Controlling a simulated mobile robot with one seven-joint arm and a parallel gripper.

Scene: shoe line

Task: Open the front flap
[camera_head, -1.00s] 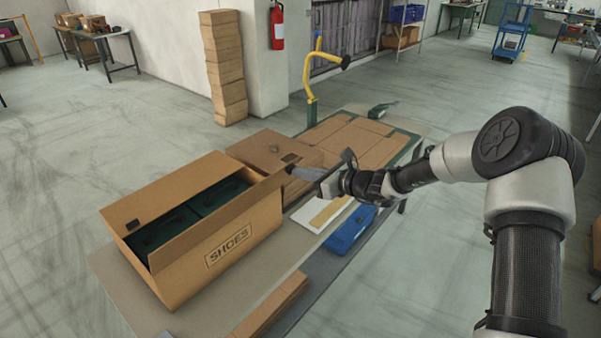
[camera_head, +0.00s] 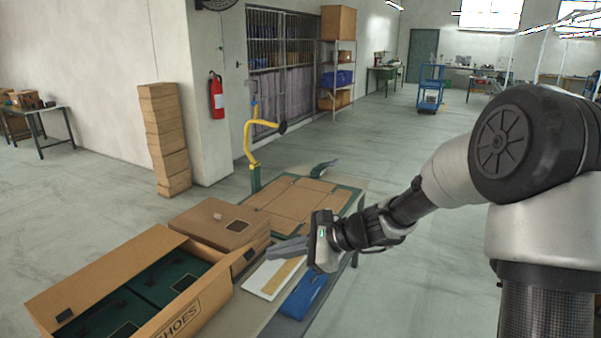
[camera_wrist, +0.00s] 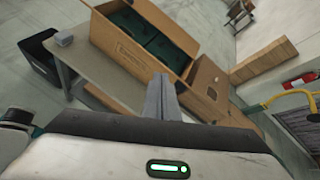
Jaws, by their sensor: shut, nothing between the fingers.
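The brown cardboard box marked SHOES (camera_head: 205,300) stands open at the lower left in the head view, cut off by the bottom edge. Its back flap (camera_head: 110,275) stands upright. Dark green contents (camera_head: 150,285) show inside. The box also shows at the top of the wrist view (camera_wrist: 125,48), with its printed wall facing me. My gripper (camera_head: 272,250) is shut and empty, just right of the box's right end in the head view. Its fingers (camera_wrist: 161,88) appear in front of the box in the wrist view; I cannot tell whether they touch anything.
A closed brown box (camera_head: 212,222) sits behind the open one. Flat cardboard (camera_head: 290,200) lies further back on the table. A white tray (camera_head: 262,282) and a blue item (camera_head: 303,293) lie under my gripper. A yellow curved arm (camera_head: 248,140) rises behind. Floor is free to the right.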

